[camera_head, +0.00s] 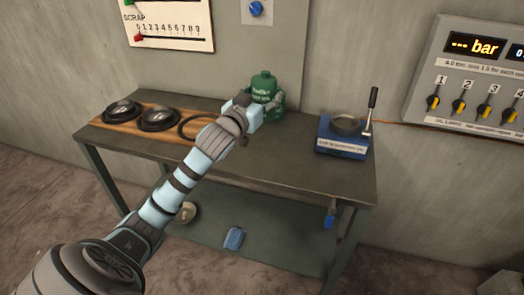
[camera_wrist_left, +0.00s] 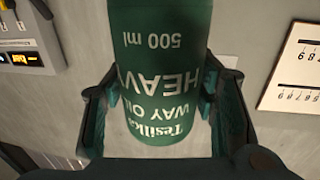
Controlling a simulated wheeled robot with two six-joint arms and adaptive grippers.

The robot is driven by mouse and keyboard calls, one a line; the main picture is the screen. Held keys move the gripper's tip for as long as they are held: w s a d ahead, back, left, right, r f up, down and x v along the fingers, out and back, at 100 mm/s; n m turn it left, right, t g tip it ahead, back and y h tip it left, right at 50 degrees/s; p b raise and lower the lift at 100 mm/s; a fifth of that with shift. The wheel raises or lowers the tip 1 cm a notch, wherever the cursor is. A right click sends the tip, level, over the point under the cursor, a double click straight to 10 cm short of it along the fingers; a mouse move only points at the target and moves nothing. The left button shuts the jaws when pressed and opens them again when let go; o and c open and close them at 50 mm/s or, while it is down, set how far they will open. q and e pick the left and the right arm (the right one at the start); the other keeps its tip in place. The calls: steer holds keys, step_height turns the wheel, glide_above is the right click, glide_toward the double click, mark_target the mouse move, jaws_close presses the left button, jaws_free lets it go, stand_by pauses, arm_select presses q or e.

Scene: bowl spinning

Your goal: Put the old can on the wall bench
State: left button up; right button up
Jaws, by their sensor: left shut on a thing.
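A green can (camera_head: 264,84) with a narrower neck shows at the back of the wall bench (camera_head: 290,175), in front of the wall panel. My left gripper (camera_head: 265,106) reaches over the bench and is shut on this can. In the left wrist view the can (camera_wrist_left: 160,75) reads "Heavy Way Oil" and "500 ml", upside down in the picture, between the two fingers of my left gripper (camera_wrist_left: 160,112). The can looks upright in the head view. I cannot tell whether its base touches the bench top. My right gripper is not in view.
A wooden board (camera_head: 100,122) with dark round dishes (camera_head: 158,118) lies on the bench's left. A blue lever device (camera_head: 342,136) stands at its right. A blue object (camera_head: 234,238) and a small round bowl (camera_head: 187,213) are on the lower shelf. The bench's front right is clear.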

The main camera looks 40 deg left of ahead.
arm_select(q)
step_height(320, 180, down, 17)
steer(key=b, duration=0.4)
steer(key=shift+f+b, duration=0.15)
steer(key=shift+b, duration=0.15)
steer(key=o, duration=1.7)
steer(key=shift+c, duration=0.2)
steer(key=shift+s, duration=0.1)
